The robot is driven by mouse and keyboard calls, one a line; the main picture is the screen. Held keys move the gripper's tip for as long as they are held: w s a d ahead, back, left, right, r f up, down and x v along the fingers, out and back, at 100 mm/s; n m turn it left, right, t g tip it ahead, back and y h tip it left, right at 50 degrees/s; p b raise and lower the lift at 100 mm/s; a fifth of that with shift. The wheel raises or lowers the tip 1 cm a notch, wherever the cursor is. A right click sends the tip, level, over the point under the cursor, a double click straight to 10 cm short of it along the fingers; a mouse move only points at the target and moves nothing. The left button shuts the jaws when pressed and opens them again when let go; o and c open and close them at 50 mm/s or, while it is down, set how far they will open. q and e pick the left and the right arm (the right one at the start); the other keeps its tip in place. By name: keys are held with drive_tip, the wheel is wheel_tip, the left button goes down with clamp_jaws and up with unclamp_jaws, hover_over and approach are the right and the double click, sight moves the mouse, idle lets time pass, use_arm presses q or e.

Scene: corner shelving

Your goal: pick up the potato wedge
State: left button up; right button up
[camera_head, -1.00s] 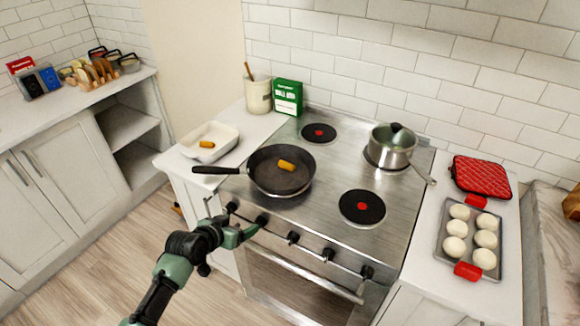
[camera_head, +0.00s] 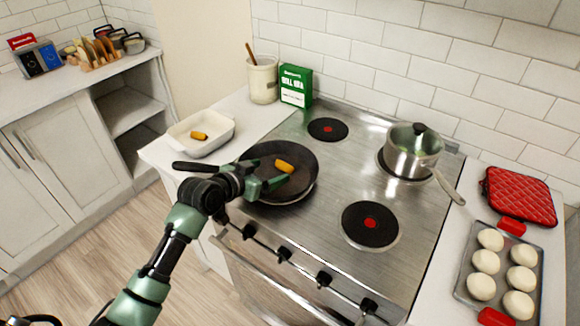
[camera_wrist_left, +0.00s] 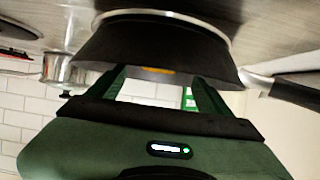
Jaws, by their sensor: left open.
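An orange-yellow potato wedge (camera_head: 284,166) lies in the black frying pan (camera_head: 300,187) on the front left of the stove. A second similar wedge (camera_head: 199,135) lies in the white baking dish (camera_head: 213,143) on the counter to the left. My left gripper (camera_head: 272,183) is open and empty at the pan's near left side, close to the wedge in the pan but apart from it. In the left wrist view, upside down, the fingers (camera_wrist_left: 160,85) spread before the dark pan (camera_wrist_left: 150,42), and a sliver of the wedge (camera_wrist_left: 156,70) shows over its rim. My right gripper is out of view.
The pan's handle (camera_head: 195,167) points left, beside my left wrist. A lidded pot (camera_head: 412,155) stands at the stove's back right. A green box (camera_head: 296,87) and a utensil crock (camera_head: 262,80) stand behind the pan. The front right burner (camera_head: 370,224) is clear.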

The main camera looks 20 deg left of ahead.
sight(284, 165)
use_arm(q)
drive_tip(key=shift+w+d, duration=0.25)
drive_tip(key=shift+w, duration=0.2)
drive_tip(key=shift+w+d+f+p, duration=0.2)
drive_tip(key=shift+w+p, duration=0.2)
drive_tip(key=shift+w, duration=0.05)
drive_tip(key=x, duration=0.3)
drive_tip(key=shift+w+f+p, duration=0.15)
drive_tip(key=shift+w+p, duration=0.1)
drive_tip(key=shift+p, duration=0.15)
drive_tip(key=shift+w+d+f, duration=0.2)
drive_tip(key=shift+w, duration=0.2)
drive_tip(key=shift+s, duration=0.1)
drive_tip(key=c, duration=1.4)
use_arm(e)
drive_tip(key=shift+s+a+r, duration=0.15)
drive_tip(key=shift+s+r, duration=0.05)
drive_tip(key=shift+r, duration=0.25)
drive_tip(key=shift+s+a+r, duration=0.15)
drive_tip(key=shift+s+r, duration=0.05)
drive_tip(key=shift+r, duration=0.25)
use_arm(q)
drive_tip(key=shift+r, duration=0.1)
